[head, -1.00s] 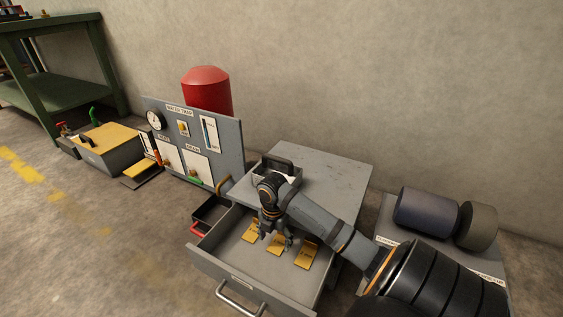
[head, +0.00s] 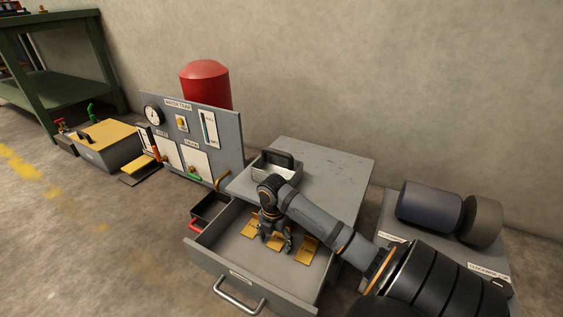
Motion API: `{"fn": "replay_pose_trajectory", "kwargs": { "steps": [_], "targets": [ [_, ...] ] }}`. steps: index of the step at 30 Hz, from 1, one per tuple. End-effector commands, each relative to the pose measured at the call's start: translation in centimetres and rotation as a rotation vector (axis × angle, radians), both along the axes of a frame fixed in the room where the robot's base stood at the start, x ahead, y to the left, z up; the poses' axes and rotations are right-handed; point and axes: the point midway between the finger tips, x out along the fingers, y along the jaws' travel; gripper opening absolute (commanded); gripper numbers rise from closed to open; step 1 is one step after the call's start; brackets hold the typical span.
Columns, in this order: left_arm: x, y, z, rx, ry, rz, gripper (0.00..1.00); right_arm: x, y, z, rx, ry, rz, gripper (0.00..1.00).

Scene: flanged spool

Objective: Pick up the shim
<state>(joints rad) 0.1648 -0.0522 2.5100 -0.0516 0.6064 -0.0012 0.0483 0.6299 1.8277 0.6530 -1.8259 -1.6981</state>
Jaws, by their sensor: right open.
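Three flat yellow-brass plates lie in a row on the floor of the open grey drawer (head: 225,262): a left shim (head: 249,229), a middle shim (head: 273,246) and a right shim (head: 308,249). My right gripper (head: 276,244) points down into the drawer, open, with its fingers over the middle shim and partly hiding it. I cannot tell whether the fingertips touch it. My left gripper is not in view.
The drawer's walls and front handle (head: 240,299) surround the plates. The grey cabinet top (head: 325,175) behind carries a tray with a dark handle (head: 278,160). Dark cylinders (head: 428,206) lie on a grey stand at right. A gauge panel (head: 222,160) stands at left.

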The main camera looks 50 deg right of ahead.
Motion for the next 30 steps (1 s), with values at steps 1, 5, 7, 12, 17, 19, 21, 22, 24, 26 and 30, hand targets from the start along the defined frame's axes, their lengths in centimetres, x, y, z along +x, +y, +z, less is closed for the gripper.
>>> {"fn": "replay_pose_trajectory", "kwargs": {
  "steps": [1, 5, 7, 12, 17, 19, 21, 22, 24, 26, 30],
  "targets": [
    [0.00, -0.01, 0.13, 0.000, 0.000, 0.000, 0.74, -0.02, 0.02, 0.01, 0.001, 0.000, 0.000, 0.74],
    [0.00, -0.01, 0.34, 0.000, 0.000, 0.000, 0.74, 0.00, 0.04, -0.12, 0.001, 0.000, 0.000, 0.74],
    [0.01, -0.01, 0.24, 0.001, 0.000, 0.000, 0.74, 0.01, 0.02, -0.20, 0.001, -0.001, 0.000, 0.65],
    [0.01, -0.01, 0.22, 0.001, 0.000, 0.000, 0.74, 0.00, 0.01, -0.21, 0.000, 0.000, 0.000, 0.42],
    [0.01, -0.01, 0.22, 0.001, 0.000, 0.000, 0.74, -0.01, 0.01, -0.21, 0.000, 0.000, 0.000, 0.21],
    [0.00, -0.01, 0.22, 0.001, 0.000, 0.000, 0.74, -0.01, 0.01, -0.21, 0.000, 0.000, 0.000, 0.11],
    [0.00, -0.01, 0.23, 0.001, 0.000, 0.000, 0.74, 0.00, 0.00, -0.19, 0.000, 0.000, 0.000, 0.08],
    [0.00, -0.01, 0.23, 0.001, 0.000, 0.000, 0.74, 0.00, 0.00, -0.19, 0.000, 0.000, 0.000, 0.08],
    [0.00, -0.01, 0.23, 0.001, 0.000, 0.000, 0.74, -0.01, 0.00, -0.19, 0.000, 0.000, 0.000, 0.08],
    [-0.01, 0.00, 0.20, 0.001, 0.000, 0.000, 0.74, -0.01, -0.01, -0.20, 0.000, 0.000, 0.000, 0.08],
    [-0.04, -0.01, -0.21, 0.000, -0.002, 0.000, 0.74, -0.01, -0.05, 0.02, -0.002, 0.000, -0.001, 0.08]
  ]
}}
